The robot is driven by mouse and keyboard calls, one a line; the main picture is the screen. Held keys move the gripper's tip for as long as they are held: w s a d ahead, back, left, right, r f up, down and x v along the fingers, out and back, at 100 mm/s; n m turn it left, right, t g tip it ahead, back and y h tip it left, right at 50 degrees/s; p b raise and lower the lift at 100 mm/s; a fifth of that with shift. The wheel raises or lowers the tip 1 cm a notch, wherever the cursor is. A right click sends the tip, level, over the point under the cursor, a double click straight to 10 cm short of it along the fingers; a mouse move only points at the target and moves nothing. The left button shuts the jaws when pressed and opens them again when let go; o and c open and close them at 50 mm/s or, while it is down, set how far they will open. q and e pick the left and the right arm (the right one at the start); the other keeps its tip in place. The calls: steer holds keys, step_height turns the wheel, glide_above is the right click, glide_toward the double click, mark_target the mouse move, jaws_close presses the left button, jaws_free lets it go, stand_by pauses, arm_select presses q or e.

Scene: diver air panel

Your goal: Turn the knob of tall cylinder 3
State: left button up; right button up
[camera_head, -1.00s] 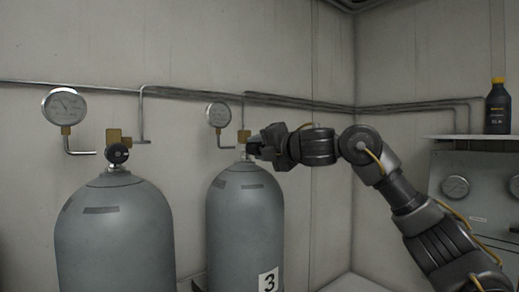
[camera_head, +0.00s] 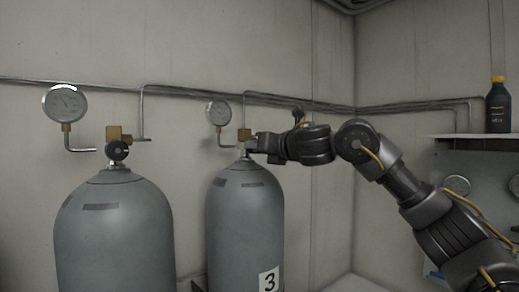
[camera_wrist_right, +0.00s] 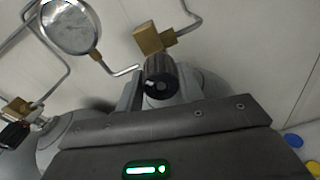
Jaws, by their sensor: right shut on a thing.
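Tall cylinder 3 (camera_head: 243,228), grey with a "3" label (camera_head: 269,279), stands upright against the back wall. Its brass valve block (camera_head: 244,135) sits on top; it also shows in the right wrist view (camera_wrist_right: 152,38). The black ribbed knob (camera_wrist_right: 160,78) faces the right wrist camera. My right gripper (camera_head: 249,146) comes in from the right at the valve. In the wrist view its fingers stand on both sides of the knob, shut on it. In the head view the gripper hides the knob. My left gripper is not in view.
Another grey cylinder (camera_head: 115,235) with a black knob (camera_head: 117,150) stands to the left. Round gauges hang beside the valves (camera_head: 65,103) (camera_head: 218,114). Pipes run along the wall. A dark bottle (camera_head: 498,108) stands on a shelf at the right.

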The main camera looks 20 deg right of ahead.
steer(key=n, duration=0.4)
steer(key=shift+b, duration=0.35)
steer(key=shift+n, duration=1.5)
steer(key=o, duration=1)
steer(key=shift+b, duration=0.3)
steer(key=shift+s+f, duration=0.1)
steer(key=shift+s, duration=0.1)
steer(key=b+v, duration=0.5)
steer(key=v, duration=0.5)
steer(key=shift+s+b, duration=0.2)
steer(key=shift+b, duration=0.1)
